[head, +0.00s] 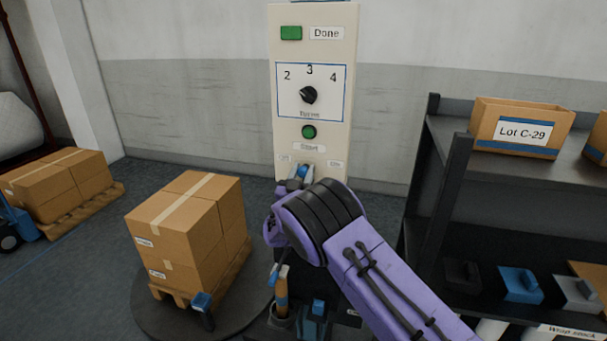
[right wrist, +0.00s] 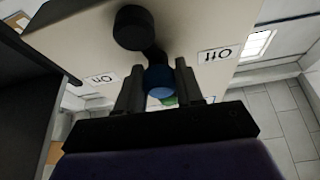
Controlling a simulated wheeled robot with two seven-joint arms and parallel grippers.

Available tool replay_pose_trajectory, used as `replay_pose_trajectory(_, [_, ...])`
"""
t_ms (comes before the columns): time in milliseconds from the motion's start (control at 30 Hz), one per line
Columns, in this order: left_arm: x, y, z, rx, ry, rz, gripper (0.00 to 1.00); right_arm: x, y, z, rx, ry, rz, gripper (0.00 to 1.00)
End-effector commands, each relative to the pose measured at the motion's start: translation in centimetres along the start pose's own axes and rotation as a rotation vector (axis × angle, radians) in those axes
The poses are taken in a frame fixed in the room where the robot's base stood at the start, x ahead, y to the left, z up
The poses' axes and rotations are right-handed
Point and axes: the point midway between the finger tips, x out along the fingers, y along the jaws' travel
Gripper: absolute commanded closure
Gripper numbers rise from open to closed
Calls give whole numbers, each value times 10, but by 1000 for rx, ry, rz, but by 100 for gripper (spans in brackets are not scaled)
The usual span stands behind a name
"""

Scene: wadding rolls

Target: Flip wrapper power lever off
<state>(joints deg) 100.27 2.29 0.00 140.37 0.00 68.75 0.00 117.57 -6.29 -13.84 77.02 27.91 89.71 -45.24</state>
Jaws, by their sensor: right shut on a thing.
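The cream control panel (head: 265,60) stands upright at the middle of the head view. Its power lever has a blue knob (head: 303,171) between the left label (head: 285,158) and the "On" label (head: 335,164). In the right wrist view, upside down, "On" (right wrist: 101,78) is at left and "Off" (right wrist: 216,54) at right. My right gripper (head: 298,184) is at the panel's lower part, its two fingers (right wrist: 160,88) shut on the blue knob (right wrist: 160,93). The gripper partly hides the lever, so its exact tilt is hard to tell. My left gripper is out of view.
Above the lever are a green button (head: 309,132), a black dial (head: 308,95) and a green "Done" light (head: 291,33). Stacked cartons (head: 185,225) stand on a pallet at left, on a round turntable (head: 150,318). A dark shelf (head: 500,180) stands close at right.

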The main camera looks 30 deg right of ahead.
Motion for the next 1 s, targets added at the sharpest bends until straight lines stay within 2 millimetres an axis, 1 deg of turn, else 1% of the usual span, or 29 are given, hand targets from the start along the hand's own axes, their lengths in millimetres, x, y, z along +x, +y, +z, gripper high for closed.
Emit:
replay_pose_trajectory(300, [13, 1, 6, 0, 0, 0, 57, -3, -9, 5, -186, 1, -78, 94])
replay_pose_trajectory(600, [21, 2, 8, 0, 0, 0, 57, -4, -16, 9, -359, 0, -149, 94])
replay_pose_trajectory(800, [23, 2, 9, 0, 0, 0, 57, -5, -18, 10, -426, 0, -177, 94])
replay_pose_trajectory(1000, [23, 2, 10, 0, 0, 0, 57, -5, -19, 11, -454, -1, -188, 94])
